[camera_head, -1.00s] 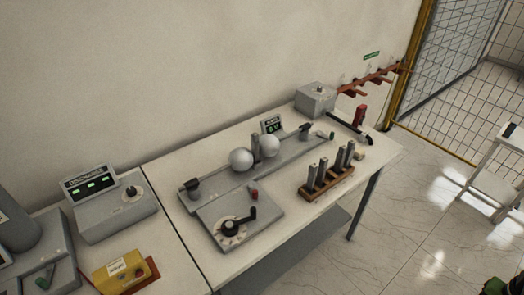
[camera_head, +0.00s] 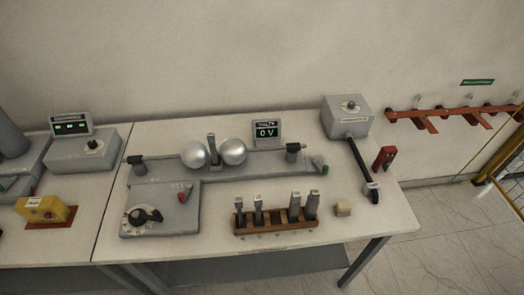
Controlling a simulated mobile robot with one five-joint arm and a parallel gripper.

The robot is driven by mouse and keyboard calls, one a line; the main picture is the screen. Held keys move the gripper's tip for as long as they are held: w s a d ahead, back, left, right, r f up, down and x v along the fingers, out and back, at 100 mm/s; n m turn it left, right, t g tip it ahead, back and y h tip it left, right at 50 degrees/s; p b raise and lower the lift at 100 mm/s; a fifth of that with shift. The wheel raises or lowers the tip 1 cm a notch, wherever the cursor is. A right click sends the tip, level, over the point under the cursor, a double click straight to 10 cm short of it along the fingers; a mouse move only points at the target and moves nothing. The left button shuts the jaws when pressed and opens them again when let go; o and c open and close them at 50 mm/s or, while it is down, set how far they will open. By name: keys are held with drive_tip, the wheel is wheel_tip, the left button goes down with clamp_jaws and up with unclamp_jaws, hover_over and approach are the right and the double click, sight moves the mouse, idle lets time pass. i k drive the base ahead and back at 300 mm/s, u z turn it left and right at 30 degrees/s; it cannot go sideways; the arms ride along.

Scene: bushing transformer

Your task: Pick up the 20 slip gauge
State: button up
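Several grey slip gauges stand upright in a wooden rack (camera_head: 275,228) near the front edge of the table. Two shorter gauges, (camera_head: 240,208) and (camera_head: 258,210), stand on the left. Two taller gauges, (camera_head: 294,206) and (camera_head: 311,205), stand on the right, with a gap between the pairs. The small labels on their tops are too small to read, so I cannot tell which is the 20. Another upright grey piece (camera_head: 212,148) stands between two metal spheres, (camera_head: 194,155) and (camera_head: 233,152). My gripper is not in view.
The sphere apparatus with its crank (camera_head: 143,214) stands left of and behind the rack. A display (camera_head: 267,131) reads 0 V. A grey box (camera_head: 346,117) with a dark lever (camera_head: 361,162) is at the right. Floor is clear in front.

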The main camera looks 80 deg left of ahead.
sight(215, 159)
drive_tip(key=i, duration=0.9)
drive_tip(key=u, duration=0.9)
drive_tip(key=k, duration=0.15)
drive_tip(key=u, duration=2.65)
drive_tip(key=k, duration=0.1)
drive_tip(key=u, duration=1.05)
drive_tip(key=i, duration=1.7)
drive_tip(key=u, duration=0.3)
